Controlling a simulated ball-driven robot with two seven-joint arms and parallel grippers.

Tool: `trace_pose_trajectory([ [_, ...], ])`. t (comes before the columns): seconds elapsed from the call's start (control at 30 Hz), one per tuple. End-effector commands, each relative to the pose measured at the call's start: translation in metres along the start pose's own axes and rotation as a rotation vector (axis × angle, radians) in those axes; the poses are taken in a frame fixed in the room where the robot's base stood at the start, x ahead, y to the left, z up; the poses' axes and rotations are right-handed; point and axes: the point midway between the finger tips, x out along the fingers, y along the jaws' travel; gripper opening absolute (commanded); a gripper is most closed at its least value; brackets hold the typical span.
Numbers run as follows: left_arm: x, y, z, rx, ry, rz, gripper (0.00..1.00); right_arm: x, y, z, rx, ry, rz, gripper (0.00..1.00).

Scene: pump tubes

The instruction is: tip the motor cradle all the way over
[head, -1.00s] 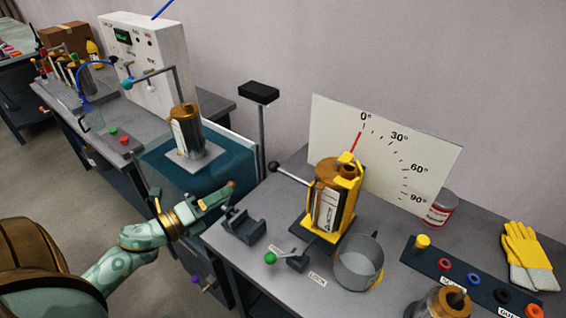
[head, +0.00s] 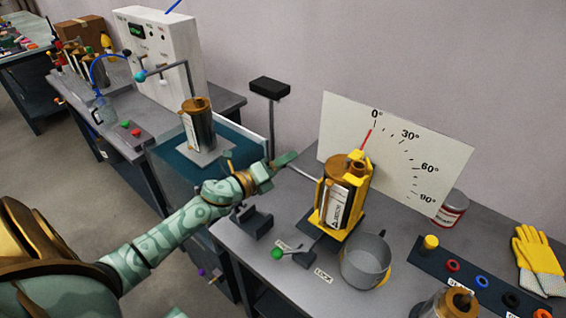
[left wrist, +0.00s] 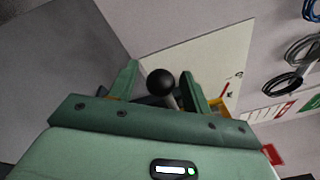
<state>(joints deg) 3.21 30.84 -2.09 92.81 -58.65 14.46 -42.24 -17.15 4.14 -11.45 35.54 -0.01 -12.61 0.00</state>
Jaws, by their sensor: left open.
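The yellow motor cradle (head: 357,185) stands upright on the right bench and holds a brown-and-silver motor (head: 338,200). Its red pointer (head: 366,138) is near 0° on the white angle board (head: 430,150). A metal lever (head: 304,172) runs from the cradle to the left. My left gripper (head: 279,168) is at the lever's outer end, which it hides in the head view. In the left wrist view the lever's black ball knob (left wrist: 160,82) sits between the two open fingers. I cannot tell whether they touch it. My right gripper is not in view.
A green-knobbed lock lever (head: 280,253) and a grey pot (head: 366,260) stand in front of the cradle. A dark bracket (head: 254,222) stands at the bench's left edge. A red-and-white can (head: 452,208) and yellow gloves (head: 537,255) are at right.

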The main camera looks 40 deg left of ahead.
Motion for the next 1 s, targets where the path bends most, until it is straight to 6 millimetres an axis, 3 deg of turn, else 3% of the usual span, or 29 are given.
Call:
trace_pose_trajectory([
  [0.27, 0.001, 0.000, 0.000, -0.001, 0.001, 0.000, 0.46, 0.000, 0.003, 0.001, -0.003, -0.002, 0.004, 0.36],
  [0.43, 0.001, 0.000, 0.000, -0.001, 0.000, 0.000, 0.00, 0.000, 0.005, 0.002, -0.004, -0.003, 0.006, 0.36],
  [0.77, 0.001, -0.004, 0.002, 0.019, 0.003, 0.003, 0.00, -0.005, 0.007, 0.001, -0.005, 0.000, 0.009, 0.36],
  [1.0, 0.001, -0.017, 0.011, 0.088, 0.010, 0.012, 0.00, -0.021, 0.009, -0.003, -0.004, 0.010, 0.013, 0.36],
])
